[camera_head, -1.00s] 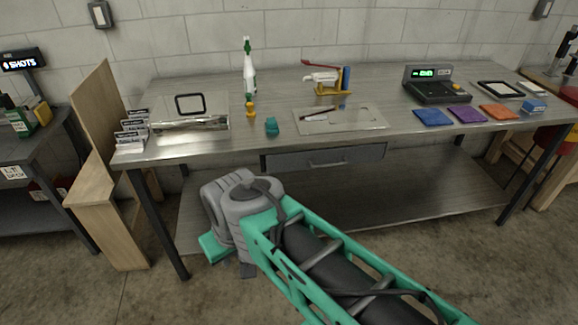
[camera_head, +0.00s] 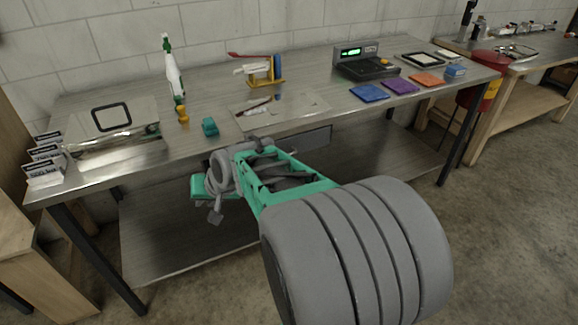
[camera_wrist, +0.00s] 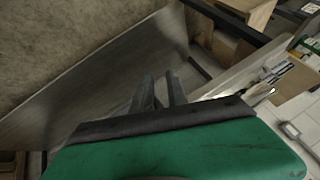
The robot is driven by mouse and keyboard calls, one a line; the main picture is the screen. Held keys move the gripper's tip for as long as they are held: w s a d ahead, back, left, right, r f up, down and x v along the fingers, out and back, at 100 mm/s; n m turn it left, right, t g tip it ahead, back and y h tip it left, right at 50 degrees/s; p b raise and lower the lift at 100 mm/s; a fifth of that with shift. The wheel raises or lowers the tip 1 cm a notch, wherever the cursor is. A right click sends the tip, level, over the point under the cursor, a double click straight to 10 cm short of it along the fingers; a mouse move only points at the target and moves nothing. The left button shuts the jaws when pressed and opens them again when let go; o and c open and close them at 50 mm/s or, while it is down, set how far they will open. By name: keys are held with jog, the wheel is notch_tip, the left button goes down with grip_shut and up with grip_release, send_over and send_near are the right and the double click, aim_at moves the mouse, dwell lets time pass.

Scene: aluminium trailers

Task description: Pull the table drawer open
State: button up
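The table drawer (camera_head: 312,141) is a grey metal front under the tabletop of the metal table (camera_head: 215,95). It looks shut. My arm crosses in front of its left part, and its handle is hidden in the head view. My gripper shows in the wrist view (camera_wrist: 160,78) with its two dark fingers apart and nothing between them. In the head view its green hand (camera_head: 200,188) is below the table's front edge, left of the drawer and apart from it; the fingertips cannot be made out there. I cannot identify the drawer in the wrist view.
The lower shelf (camera_head: 150,235) lies under the tabletop. Table legs (camera_head: 95,260) stand at the front left and right. Concrete floor in front is open.

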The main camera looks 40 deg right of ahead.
jog(key=w+d+f+m+t+h+b, duration=0.15)
jog(key=w+d+f+m, duration=0.25)
jog(key=d, duration=0.5)
jog(key=w+d+f+m+t+b, duration=0.3)
jog(key=d+f+m, duration=0.15)
jog(key=d, duration=0.45)
jog(key=s+d+f+m+t+h+b, duration=0.1)
jog(key=s+d+m+t+h, duration=0.15)
jog(key=d, duration=0.45)
jog(key=s+d+f+m+t+h+b, duration=0.1)
jog(key=d+m, duration=0.3)
jog(key=d, duration=0.3)
jog(key=shift+m, duration=0.3)
jog(key=x, duration=0.8)
jog(key=shift+d+r, duration=0.15)
jog(key=shift+d, duration=0.15)
grip_shut()
